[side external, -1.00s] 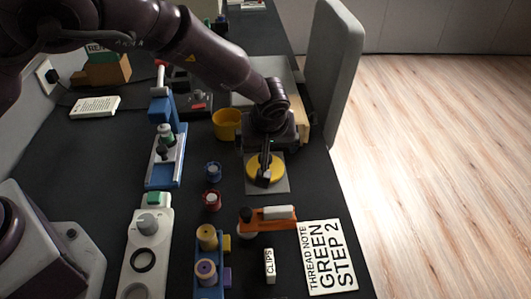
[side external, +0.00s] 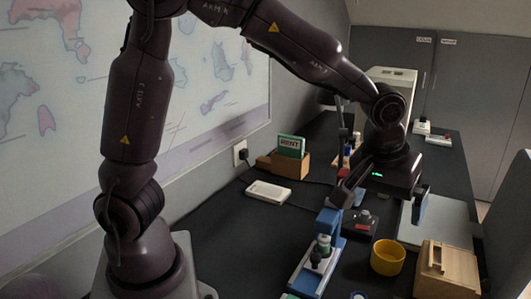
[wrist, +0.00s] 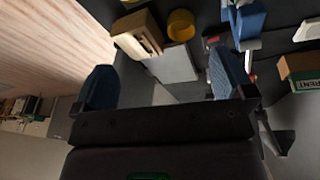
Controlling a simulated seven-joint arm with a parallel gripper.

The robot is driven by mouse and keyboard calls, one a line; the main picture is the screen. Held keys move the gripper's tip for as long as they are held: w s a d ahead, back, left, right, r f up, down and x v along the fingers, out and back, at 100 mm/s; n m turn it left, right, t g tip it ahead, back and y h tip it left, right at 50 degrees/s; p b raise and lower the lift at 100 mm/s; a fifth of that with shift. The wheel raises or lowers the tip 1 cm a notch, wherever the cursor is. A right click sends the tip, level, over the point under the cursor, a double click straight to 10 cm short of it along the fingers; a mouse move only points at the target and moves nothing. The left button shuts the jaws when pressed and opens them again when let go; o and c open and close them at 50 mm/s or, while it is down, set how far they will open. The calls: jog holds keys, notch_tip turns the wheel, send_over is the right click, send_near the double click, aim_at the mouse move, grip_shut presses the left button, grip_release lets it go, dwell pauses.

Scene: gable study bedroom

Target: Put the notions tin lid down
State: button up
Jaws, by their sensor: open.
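My gripper (side external: 383,198) is open and empty, at the far part of the dark desk. In the wrist view its two fingers (wrist: 165,85) stand wide apart with nothing between them but the desk and a grey board behind. A yellow round open tub (side external: 388,257) stands on the desk nearer the camera than my gripper; it also shows at the top of the wrist view (wrist: 181,25). I cannot tell whether it is the notions tin. No lid shows in the present views; the near part of the desk is out of frame.
A grey flat board (side external: 440,220) lies right of my gripper, with a wooden box (side external: 447,268) in front. A blue stand (side external: 318,262), a dark box with a red part (side external: 359,223), a white device (side external: 268,192) and a green card in a wooden holder (side external: 290,147) stand left.

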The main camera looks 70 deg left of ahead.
jog(key=s+a+r+m+t, duration=0.1)
jog(key=s+a+r+m, duration=0.2)
jog(key=s, duration=0.6)
jog(key=s+a+r+m+t, duration=0.1)
jog(key=s+a+r+m, duration=0.2)
jog(key=s, duration=0.7)
jog(key=shift+s+a+r+t+h, duration=0.2)
jog(key=shift+a+r+t+h, duration=0.1)
jog(key=shift+a+r, duration=0.5)
jog(key=shift+d+r, duration=0.15)
jog(key=shift+r, duration=0.05)
